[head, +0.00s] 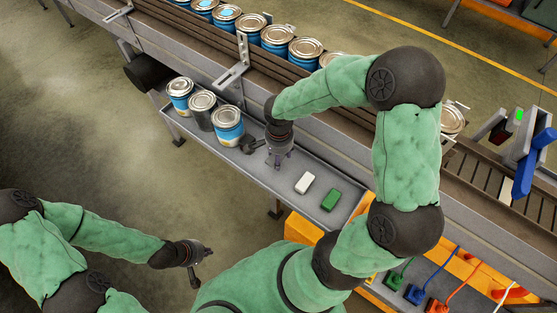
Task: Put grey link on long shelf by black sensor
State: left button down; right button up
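The long shelf (262,174) is a grey ledge along the near side of the conveyor. My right gripper (279,160) points down at this shelf, near its middle. A small dark object (251,147) lies on the shelf just left of it; it may be the black sensor, but it is too small to be sure. A small greyish shape shows at the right gripper's fingertips; I cannot tell whether it is the grey link or the fingers themselves. My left gripper (202,268) is over the floor, away from the shelf, with its fingers apart and empty.
Several cans (228,125) stand at the shelf's left end. A white block (305,182) and a green block (331,199) lie towards its right end. More cans (278,38) stand on the conveyor (195,37) behind. Coloured plugs (414,293) sit at lower right.

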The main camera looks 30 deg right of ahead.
jog(key=shift+w+f, duration=0.2)
jog(key=shift+f, duration=1.55)
jog(key=shift+f+b, duration=0.15)
jog(key=shift+b, duration=0.15)
jog(key=o, duration=1.1)
jog(key=shift+o, duration=0.2)
jog(key=shift+r+p, duration=0.25)
jog(key=shift+p, duration=0.05)
notch_tip(320, 180, up, 12)
jog(key=shift+f+p, duration=0.1)
jog(key=shift+p, duration=0.45)
